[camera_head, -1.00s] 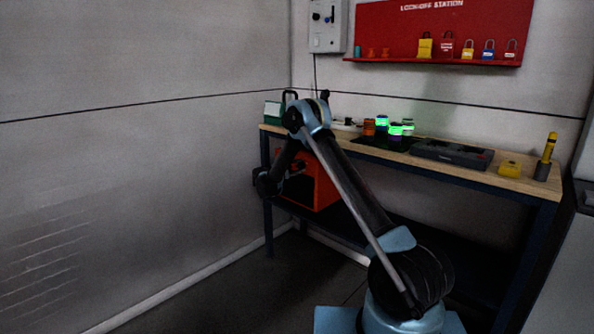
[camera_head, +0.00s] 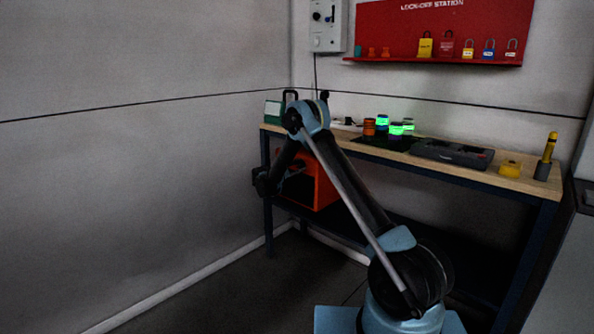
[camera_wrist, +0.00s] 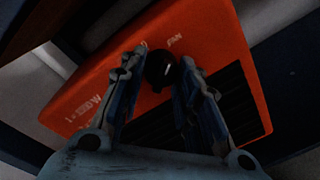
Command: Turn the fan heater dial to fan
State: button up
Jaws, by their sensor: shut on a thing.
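The orange fan heater (camera_head: 326,190) sits on the shelf under the workbench, partly hidden by my arm in the head view. In the wrist view the heater (camera_wrist: 218,40) fills the middle, tilted, with a dark grille (camera_wrist: 232,95). Its round black dial (camera_wrist: 160,69) has a short white mark. The printed word FAN (camera_wrist: 175,39) is above and slightly right of the dial. My gripper (camera_wrist: 161,64) is shut on the dial, one finger on each side. In the head view the gripper (camera_head: 296,170) is small and dark against the heater front.
The wooden bench top (camera_head: 395,157) is above the heater, with a green case (camera_head: 273,110), glowing green-topped items (camera_head: 396,128) and a dark tray (camera_head: 452,153) on it. A bench leg (camera_head: 267,200) stands near my wrist. The left wall is close by; the floor in front is clear.

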jog(key=shift+a, duration=0.1)
jog(key=o, duration=1.1)
jog(key=shift+f, duration=0.1)
jog(key=shift+c, duration=0.2)
jog(key=v, duration=1.2)
